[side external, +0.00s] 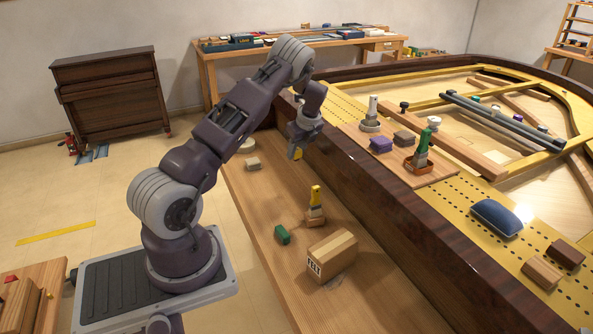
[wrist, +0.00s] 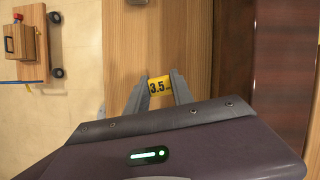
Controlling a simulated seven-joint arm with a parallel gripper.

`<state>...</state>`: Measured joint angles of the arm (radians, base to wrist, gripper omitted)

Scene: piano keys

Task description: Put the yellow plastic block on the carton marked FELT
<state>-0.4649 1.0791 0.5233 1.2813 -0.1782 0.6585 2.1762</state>
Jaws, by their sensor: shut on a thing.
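My gripper (side external: 296,145) is over the far part of the wooden bench, beside the dark piano rim. In the wrist view its two grey fingers (wrist: 160,81) are shut on the yellow plastic block (wrist: 160,86), which is marked "3.5". A bit of the yellow block (side external: 298,154) shows by the fingers in the side view. I cannot tell whether it touches the bench. A brown cardboard carton (side external: 334,255) lies on the near part of the bench.
The high piano rim (side external: 390,215) runs along the bench's right side. A small tan block (side external: 253,164) and a pale round thing (side external: 246,146) lie left of my gripper.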

